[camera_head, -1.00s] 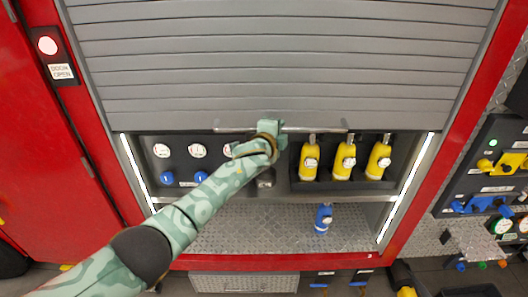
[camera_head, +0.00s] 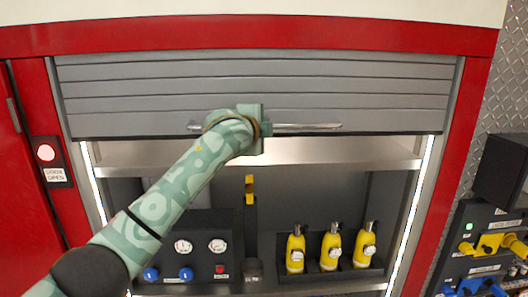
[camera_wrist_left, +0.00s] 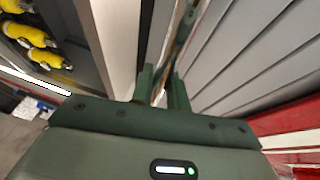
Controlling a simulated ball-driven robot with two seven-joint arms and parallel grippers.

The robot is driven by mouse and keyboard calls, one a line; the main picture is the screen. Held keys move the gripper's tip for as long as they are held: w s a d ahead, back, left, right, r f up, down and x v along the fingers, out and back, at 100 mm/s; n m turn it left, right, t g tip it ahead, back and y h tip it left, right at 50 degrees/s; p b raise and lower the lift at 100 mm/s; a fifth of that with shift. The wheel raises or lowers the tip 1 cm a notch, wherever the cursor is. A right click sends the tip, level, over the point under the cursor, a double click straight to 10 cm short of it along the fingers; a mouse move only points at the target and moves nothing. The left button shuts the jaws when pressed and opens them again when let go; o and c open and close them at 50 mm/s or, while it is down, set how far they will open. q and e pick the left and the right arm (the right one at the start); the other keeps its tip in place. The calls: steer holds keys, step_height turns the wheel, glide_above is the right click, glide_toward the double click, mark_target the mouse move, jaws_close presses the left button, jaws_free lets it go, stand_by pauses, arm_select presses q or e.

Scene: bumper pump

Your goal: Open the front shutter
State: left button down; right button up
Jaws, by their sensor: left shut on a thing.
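The grey slatted front shutter (camera_head: 330,95) is partly raised, its bottom edge in the upper half of the head view. A metal bar handle (camera_head: 310,127) runs along its lower edge. My left gripper (camera_head: 262,129) is at the handle's middle and hides part of it. In the left wrist view its two fingers (camera_wrist_left: 164,92) are closed around the bar, with the shutter slats (camera_wrist_left: 245,60) to the right. The fingertips are hidden in the head view. My right gripper is in neither view.
Below the shutter the open compartment shows a shelf (camera_head: 345,155), several yellow bottles (camera_head: 331,248) and a gauge panel (camera_head: 210,228). Red frame posts stand on both sides. A door indicator (camera_head: 46,153) is at left and a black control panel (camera_head: 490,235) at right.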

arm_select(q)
step_height(320, 180, up, 2)
steer(key=shift+r, duration=0.35)
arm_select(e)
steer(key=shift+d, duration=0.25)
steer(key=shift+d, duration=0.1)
arm_select(q)
steer(key=c, duration=1.4)
jaws_free()
steer(key=shift+o, duration=0.2)
steer(key=shift+f, duration=0.1)
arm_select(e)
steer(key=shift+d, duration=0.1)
arm_select(q)
steer(key=shift+s, duration=0.1)
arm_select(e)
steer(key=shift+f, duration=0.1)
